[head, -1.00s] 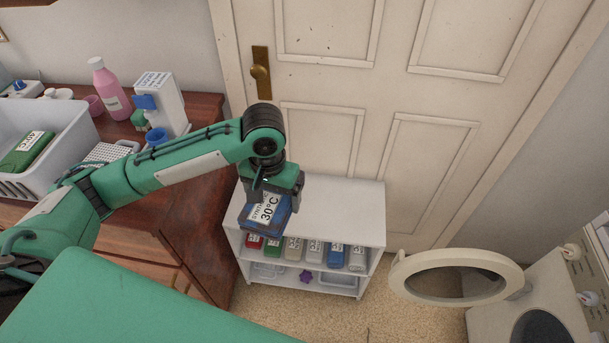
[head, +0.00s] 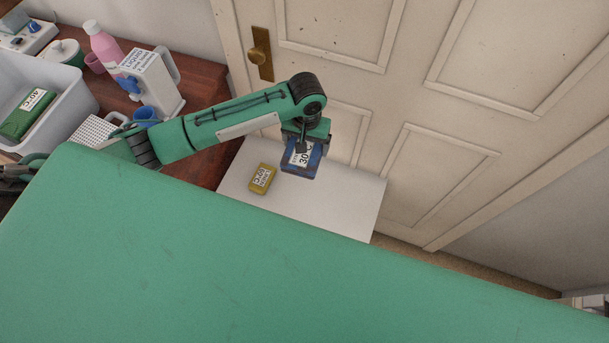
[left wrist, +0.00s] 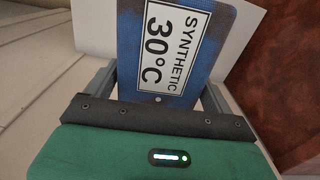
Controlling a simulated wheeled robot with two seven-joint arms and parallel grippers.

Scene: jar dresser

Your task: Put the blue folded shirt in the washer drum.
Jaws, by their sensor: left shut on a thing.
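The blue folded shirt (head: 301,160) carries a white label reading "SYNTHETIC 30°C", which shows clearly in the left wrist view (left wrist: 173,45). My left gripper (head: 304,143) is shut on the blue shirt. The shirt is over the white shelf unit's top; I cannot tell whether it touches it. The washer is almost wholly out of view; only a bit of a pale object shows at the lower right edge, and the drum is not seen. My right gripper is not in view.
A yellow labelled item (head: 262,178) lies on the white shelf top (head: 330,205), left of the shirt. The wooden dresser (head: 205,80) holds a white basket (head: 72,95) with a green folded item (head: 27,113), a pink bottle (head: 104,44) and a dispenser (head: 155,85). A door (head: 400,90) stands behind.

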